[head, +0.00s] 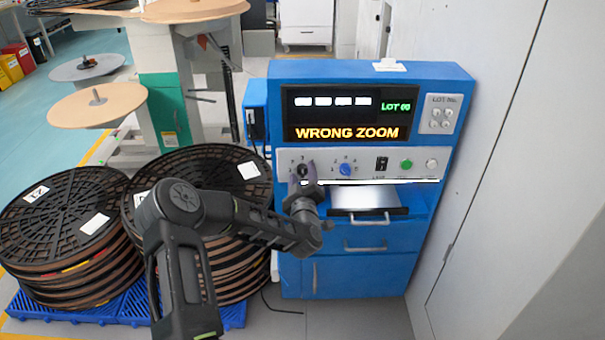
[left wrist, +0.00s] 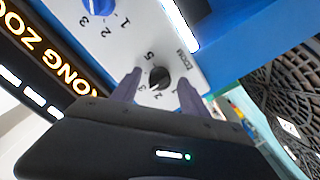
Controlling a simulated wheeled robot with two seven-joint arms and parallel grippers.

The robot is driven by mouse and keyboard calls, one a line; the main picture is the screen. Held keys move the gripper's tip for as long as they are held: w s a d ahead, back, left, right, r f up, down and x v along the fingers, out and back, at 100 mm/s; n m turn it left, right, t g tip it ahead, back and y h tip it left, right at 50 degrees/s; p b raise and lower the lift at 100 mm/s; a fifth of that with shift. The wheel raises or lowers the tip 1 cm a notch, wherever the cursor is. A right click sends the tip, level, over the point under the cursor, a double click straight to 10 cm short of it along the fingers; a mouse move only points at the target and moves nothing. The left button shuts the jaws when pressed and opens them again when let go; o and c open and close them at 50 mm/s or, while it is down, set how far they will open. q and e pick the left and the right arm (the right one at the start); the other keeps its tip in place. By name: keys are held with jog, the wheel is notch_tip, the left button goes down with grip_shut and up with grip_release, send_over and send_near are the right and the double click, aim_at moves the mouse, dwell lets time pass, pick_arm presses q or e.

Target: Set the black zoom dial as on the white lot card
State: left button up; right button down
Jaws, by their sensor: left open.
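The black zoom dial (head: 302,170) is at the left end of the machine's pale control strip. In the left wrist view the dial (left wrist: 159,77) shows with digits and the word ZOOM around it; I cannot tell its pointer setting. My left gripper (head: 303,173) is open in front of it. Its fingertips (left wrist: 158,85) stand on either side of the dial; contact cannot be made out. A white piece (head: 390,66) lies on the machine's top; no writing on it is readable, so I cannot tell if it is the lot card. My right gripper is out of view.
The screen (head: 347,113) reads WRONG ZOOM, with a green LOT number. A blue dial (head: 346,169), a black switch (head: 381,163) and a green button (head: 406,163) sit right of the black dial. Stacked reels (head: 62,215) stand left; a pale wall (head: 500,170) is close right.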

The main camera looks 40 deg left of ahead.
pick_arm(q)
grip_shut()
dwell(0.6)
